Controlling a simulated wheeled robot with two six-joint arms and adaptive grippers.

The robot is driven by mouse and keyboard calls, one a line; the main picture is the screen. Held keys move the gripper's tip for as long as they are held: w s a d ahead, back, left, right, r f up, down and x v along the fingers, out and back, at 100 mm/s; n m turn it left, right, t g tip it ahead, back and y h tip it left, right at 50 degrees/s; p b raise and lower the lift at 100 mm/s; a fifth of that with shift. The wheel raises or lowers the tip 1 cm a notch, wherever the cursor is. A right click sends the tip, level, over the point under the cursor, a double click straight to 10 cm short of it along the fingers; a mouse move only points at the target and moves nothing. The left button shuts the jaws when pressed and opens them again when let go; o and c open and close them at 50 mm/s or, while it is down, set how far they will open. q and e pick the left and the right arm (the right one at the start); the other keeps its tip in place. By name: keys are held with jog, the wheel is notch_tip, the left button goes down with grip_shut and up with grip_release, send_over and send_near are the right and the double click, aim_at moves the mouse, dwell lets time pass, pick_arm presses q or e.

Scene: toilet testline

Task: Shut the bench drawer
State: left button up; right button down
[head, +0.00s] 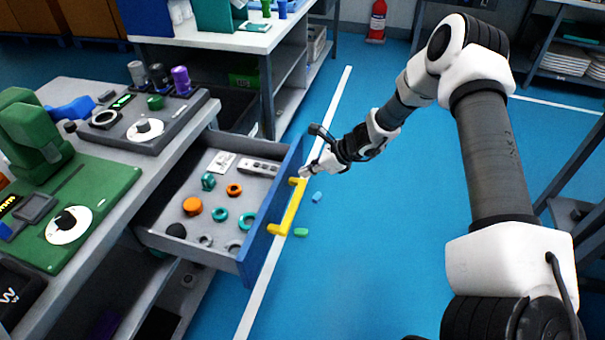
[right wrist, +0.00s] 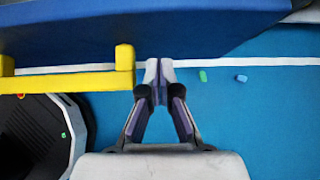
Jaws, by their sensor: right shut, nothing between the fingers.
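The bench drawer (head: 196,232) stands open, pulled out from the grey bench (head: 160,90) on the left. It has a blue front (head: 262,215) with a yellow handle (head: 292,208). The blue front also shows along the top of the right wrist view (right wrist: 150,25), with the yellow handle (right wrist: 75,82) at left. My right gripper (head: 308,170) is shut and empty near the far end of the handle. In the right wrist view its fingertips (right wrist: 158,72) sit just right of the handle's end, below the drawer front; whether they touch the front I cannot tell. My left gripper is out of view.
The drawer holds an orange knob (head: 193,206), teal rings and a power strip (head: 259,166). A blue piece (head: 317,197) and a green piece (head: 301,232) lie on the floor beyond the handle. The blue floor (head: 370,250) right of the drawer is otherwise clear.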

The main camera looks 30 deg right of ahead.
jog(key=shift+w+a, duration=0.55)
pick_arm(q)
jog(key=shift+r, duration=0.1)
pick_arm(e)
jog(key=shift+w, duration=0.1)
